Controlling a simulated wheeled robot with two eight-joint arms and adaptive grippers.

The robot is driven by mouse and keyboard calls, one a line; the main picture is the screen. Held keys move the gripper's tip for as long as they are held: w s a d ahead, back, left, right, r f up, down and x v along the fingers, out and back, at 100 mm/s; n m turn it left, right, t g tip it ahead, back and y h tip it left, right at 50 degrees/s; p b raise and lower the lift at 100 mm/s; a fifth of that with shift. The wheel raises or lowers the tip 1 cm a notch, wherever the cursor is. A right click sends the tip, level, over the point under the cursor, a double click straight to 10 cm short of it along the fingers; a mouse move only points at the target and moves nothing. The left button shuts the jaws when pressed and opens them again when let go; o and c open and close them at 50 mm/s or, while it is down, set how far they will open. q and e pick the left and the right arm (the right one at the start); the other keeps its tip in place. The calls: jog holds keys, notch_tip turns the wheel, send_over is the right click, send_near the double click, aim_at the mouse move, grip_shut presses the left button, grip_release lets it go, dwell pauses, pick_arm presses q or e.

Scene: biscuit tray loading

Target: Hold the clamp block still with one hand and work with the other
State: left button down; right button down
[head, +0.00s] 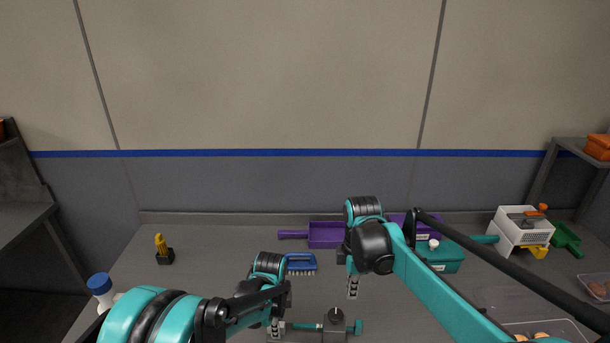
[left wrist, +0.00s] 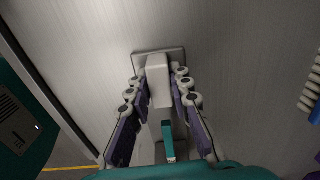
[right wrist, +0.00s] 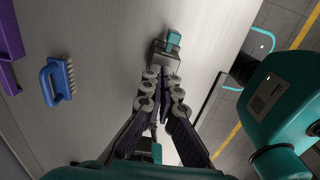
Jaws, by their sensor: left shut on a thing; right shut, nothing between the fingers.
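The clamp block (head: 335,328) is a grey block with a dark knob on top and teal parts at its sides, near the front of the bench in the head view. My left gripper (head: 275,329) is at its left. In the left wrist view, the left fingers (left wrist: 162,98) are shut on either side of the clamp block's pale upright part (left wrist: 158,72), above a square plate. My right gripper (head: 352,287) is above and slightly right of the block, shut and empty. In the right wrist view, the block (right wrist: 165,55) shows just beyond the closed fingertips (right wrist: 162,76); contact is unclear.
A blue brush (head: 301,264) and a purple scoop (head: 325,235) lie behind the block. A clear tray with biscuits (head: 570,326) is front right. A yellow-and-black item (head: 164,251) stands left.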

aim_at(335, 318)
jog(key=shift+s+f, duration=0.1)
jog(key=s+f, duration=0.3)
jog(key=f, duration=0.3)
jog(key=shift+a, duration=0.2)
dwell(0.4)
jog(key=shift+w+a, duration=0.1)
jog(key=shift+a, duration=0.1)
dwell(0.4)
jog(key=shift+w+d, duration=0.1)
jog(key=shift+w, duration=0.15)
jog(key=shift+w, duration=1.05)
dwell(0.4)
